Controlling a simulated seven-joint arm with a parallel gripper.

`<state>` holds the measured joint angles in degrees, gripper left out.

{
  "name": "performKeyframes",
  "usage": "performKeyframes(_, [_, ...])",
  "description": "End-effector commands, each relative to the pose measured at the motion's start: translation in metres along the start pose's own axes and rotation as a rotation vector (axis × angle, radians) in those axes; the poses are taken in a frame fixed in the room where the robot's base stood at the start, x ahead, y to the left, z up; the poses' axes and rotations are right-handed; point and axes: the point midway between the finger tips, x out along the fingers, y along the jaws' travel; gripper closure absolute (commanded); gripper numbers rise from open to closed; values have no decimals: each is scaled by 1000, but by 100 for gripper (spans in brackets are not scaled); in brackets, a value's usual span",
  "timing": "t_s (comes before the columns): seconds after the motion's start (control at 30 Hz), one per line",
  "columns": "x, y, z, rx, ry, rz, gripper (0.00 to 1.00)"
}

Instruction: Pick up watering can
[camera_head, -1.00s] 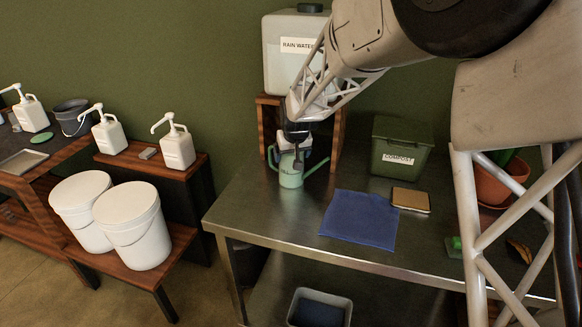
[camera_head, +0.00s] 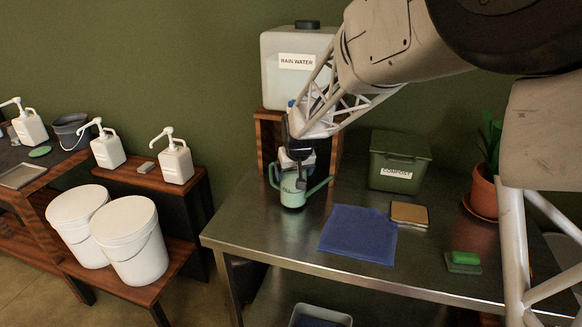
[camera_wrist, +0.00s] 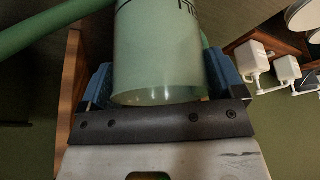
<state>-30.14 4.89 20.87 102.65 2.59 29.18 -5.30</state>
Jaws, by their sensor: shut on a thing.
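The green watering can (camera_head: 293,194) is upright at the left part of the metal table, with dark lettering on its side, a spout toward the right and a handle toward the left. My gripper (camera_head: 296,163) reaches down onto it from above and is shut on it. In the wrist view the can's body (camera_wrist: 165,55) sits between my blue finger pads, which frame my gripper (camera_wrist: 160,85). I cannot tell whether the can's base touches the table.
A rain water tank (camera_head: 296,70) stands on a wooden stand (camera_head: 268,140) close behind the can. White buckets (camera_head: 133,240) stand left, off the table.

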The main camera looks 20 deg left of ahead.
Motion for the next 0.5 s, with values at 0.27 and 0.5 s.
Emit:
performKeyframes(0.27, [-19, 0, 40, 0, 3, 0, 66])
performKeyframes(0.5, [-33, 0, 77, 0, 2, 0, 66])
